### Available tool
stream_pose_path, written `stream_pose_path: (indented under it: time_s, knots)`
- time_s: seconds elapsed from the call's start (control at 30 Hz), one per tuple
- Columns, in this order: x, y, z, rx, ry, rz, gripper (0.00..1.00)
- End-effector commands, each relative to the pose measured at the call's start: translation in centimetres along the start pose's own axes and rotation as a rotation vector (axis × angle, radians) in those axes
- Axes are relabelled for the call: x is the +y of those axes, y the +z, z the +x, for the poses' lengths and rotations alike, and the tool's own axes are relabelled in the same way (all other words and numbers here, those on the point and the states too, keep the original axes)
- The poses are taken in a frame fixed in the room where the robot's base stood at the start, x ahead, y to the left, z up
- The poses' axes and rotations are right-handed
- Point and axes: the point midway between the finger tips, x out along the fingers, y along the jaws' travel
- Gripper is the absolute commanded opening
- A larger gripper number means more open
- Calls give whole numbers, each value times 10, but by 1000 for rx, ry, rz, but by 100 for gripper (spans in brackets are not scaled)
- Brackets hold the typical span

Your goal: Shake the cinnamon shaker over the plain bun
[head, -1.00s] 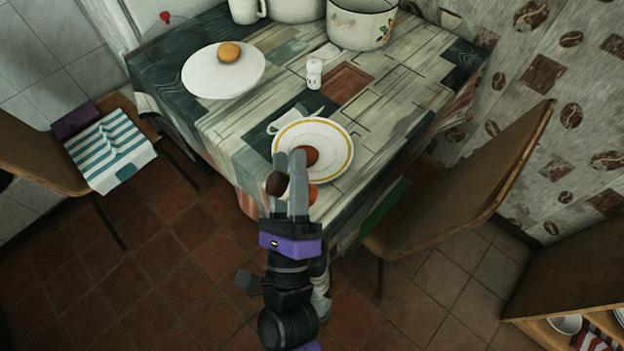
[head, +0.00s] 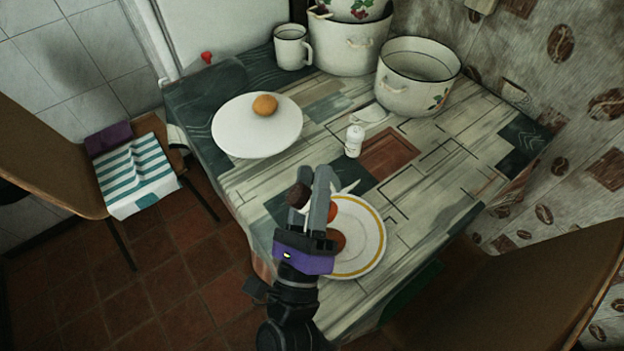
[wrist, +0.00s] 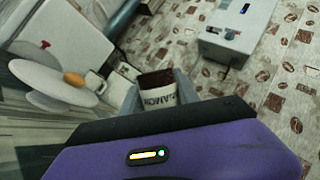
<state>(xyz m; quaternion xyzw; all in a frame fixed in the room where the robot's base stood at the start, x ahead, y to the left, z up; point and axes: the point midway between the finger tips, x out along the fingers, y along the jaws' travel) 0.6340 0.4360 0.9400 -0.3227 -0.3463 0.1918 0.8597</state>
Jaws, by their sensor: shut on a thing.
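The cinnamon shaker (wrist: 158,88), white with dark lettering and a brown top, sits between my fingers in the wrist view. In the head view its brown top (head: 298,196) shows beside my gripper (head: 311,184), which is shut on it above the table's near left part. The lettering is only partly readable. The plain bun (head: 265,105), round and golden, rests on a large white plate (head: 240,140) at the table's left. My gripper is apart from the bun, on the near side of that plate. The bun (wrist: 75,79) also shows at the left of the wrist view.
A yellow-rimmed plate (head: 374,258) with reddish-brown round food lies right of my gripper. A small white shaker (head: 355,141) stands mid-table. A mug (head: 292,47) and enamel pots (head: 417,75) stand at the back. Chairs flank the table. A striped cloth (head: 137,175) hangs left.

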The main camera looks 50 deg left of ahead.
Motion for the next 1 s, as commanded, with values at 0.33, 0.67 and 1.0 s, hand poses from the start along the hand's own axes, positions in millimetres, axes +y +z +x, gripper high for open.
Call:
stream_pose_path:
  time_s: [0.33,0.67,1.0]
  knots:
    - [6,-4,-4,0,0,0,0]
    - [19,-16,-14,0,0,1,0]
    - [34,-27,-24,0,0,-1,0]
